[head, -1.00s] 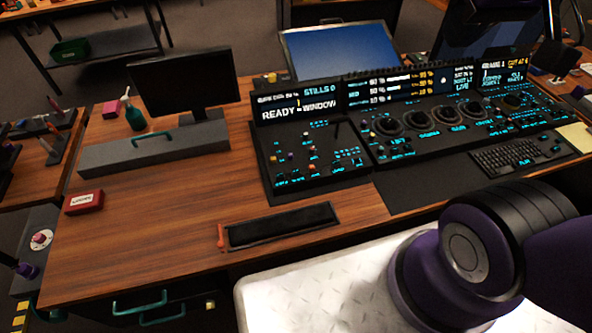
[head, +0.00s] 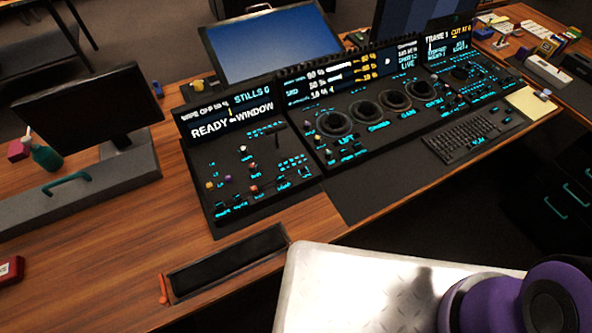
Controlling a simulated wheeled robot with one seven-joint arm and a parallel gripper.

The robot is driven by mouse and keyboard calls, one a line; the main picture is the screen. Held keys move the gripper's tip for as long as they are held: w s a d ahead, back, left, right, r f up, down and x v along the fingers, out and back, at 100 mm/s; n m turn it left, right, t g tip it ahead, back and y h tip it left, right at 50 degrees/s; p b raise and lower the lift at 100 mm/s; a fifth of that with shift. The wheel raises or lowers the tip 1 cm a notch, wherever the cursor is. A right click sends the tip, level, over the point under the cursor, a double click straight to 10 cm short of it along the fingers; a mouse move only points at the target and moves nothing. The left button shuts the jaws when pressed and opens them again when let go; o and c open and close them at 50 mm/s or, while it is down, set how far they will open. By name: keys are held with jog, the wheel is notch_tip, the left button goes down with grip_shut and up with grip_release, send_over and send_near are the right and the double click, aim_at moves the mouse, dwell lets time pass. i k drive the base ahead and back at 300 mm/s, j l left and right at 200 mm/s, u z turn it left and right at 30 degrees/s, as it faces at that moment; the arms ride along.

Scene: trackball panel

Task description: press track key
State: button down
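The black control panel stands on the wooden desk in the head view. Its middle trackball section (head: 352,152) has several dark round trackball rings, with lit cyan labels such as LIFT and GAIN. The left section (head: 222,197) carries small coloured knobs and cyan-labelled keys below a screen (head: 232,118) reading READY and WINDOW. The right section (head: 462,88) has another ring and more small keys. The key labels are mostly too small to read, so I cannot tell which key is the track key. My gripper is not in view; only purple and black parts of my arm show at the lower right.
A black tray (head: 226,262) with a red-orange item (head: 163,288) lies in front. A dark monitor (head: 85,107) and green bottle (head: 45,156) stand left.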

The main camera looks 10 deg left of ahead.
aim_at(237, 198)
jog(key=z, duration=0.4)
jog(key=k+j, duration=0.8)
jog(key=j, duration=0.1)
